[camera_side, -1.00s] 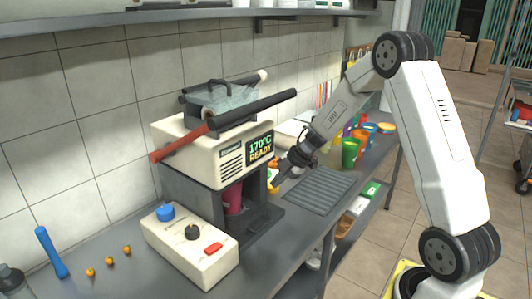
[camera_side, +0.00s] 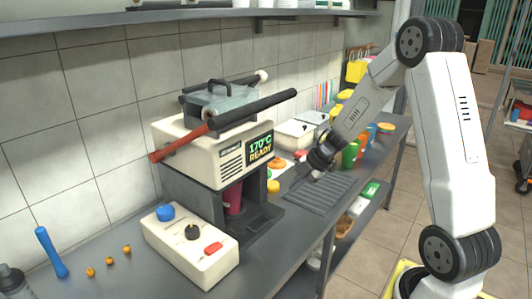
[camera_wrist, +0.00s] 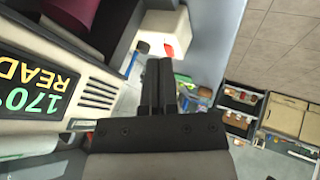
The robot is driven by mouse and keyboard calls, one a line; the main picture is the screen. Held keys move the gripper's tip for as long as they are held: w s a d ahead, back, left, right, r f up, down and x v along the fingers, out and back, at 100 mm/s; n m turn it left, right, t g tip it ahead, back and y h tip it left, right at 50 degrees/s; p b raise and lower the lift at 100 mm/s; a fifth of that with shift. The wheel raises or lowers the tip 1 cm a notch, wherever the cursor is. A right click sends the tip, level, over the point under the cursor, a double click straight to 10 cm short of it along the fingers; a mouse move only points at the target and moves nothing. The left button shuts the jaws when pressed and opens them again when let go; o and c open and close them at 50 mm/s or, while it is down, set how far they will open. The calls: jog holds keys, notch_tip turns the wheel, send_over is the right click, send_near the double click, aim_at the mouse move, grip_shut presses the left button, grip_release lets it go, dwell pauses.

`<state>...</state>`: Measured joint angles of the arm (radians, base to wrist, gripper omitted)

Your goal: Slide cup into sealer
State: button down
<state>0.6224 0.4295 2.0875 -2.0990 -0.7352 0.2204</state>
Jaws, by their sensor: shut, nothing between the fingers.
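The cup (camera_side: 233,198) is dark red and stands upright inside the bay of the sealer (camera_side: 200,150). The sealer's frame hides part of the cup. The sealer is a cream and dark grey machine whose display reads 170°C READY. In the wrist view the cup (camera_wrist: 88,22) shows at the top left, beside the sealer's front (camera_wrist: 60,95). My gripper (camera_side: 302,180) is shut and empty, to the right of the sealer, above the drain grate and apart from the cup. In the wrist view its fingers (camera_wrist: 158,85) are together with nothing between them.
A control box (camera_side: 190,243) with a blue knob, black knob and red button stands in front of the sealer. A red-handled lever (camera_side: 180,146) juts from the sealer. A drain grate (camera_side: 320,190) lies right of it. Several coloured cups (camera_side: 350,152) stand behind my gripper.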

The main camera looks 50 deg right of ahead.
jog(key=s+r, duration=0.1)
jog(key=s, duration=0.9)
jog(key=shift+r, duration=0.4)
jog(key=shift+w, duration=0.15)
jog(key=w+a+r+m+t+h, duration=0.2)
jog(key=w+a+m+h, duration=0.25)
jog(key=w+m, duration=0.35)
jog(key=s+a+f+m+g, duration=0.3)
jog(key=s+a+m+g, duration=0.2)
jog(key=s+a+m, duration=0.3)
jog(key=s+a, duration=0.1)
jog(key=a, duration=0.2)
jog(key=shift+s+f+m, duration=0.25)
jog(key=shift+f+m, duration=0.15)
